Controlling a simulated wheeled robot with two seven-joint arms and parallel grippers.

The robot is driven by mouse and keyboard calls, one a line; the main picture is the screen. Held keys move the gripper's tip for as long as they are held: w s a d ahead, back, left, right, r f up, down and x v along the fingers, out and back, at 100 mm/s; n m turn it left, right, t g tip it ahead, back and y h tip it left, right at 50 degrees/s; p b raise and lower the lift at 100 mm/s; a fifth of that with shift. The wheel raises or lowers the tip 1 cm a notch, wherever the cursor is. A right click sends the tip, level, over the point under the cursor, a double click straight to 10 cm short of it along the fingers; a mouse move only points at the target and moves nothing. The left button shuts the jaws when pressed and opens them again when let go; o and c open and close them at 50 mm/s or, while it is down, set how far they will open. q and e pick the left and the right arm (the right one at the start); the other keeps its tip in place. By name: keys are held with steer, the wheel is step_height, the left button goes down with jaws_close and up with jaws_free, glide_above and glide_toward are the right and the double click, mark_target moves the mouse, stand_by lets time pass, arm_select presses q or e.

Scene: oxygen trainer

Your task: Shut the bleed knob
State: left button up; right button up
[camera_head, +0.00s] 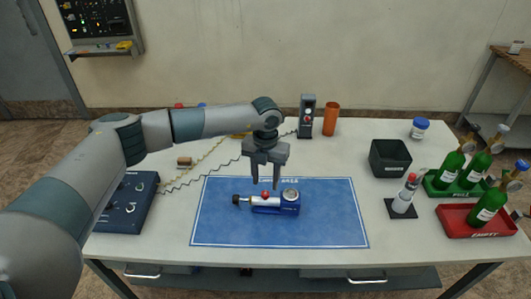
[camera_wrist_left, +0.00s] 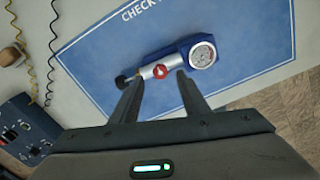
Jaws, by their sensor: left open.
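A blue and silver regulator (camera_head: 270,205) lies on the blue mat (camera_head: 300,232). A round gauge (camera_head: 290,195) is at its right end, a red knob (camera_head: 265,194) on top of its silver barrel, and a small black knob (camera_head: 236,199) at its left end. No label shows which knob is the bleed knob. My left gripper (camera_head: 264,185) points down over the regulator, open and empty. In the left wrist view, the red knob (camera_wrist_left: 160,72) appears between the fingertips, and the black knob (camera_wrist_left: 122,81) lies left of the left finger. My right gripper is not in view.
Green bottles stand in a green tray (camera_head: 448,190) and a red tray (camera_head: 470,229) at the right. A dark blue panel (camera_head: 127,206) is at the left. The mat around the regulator is clear.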

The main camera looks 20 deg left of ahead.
mark_target(265, 193)
arm_select(q)
step_height(265, 193, up, 13)
steer(key=b, duration=0.4)
steer(key=shift+f, duration=0.2)
steer(key=shift+s, duration=0.1)
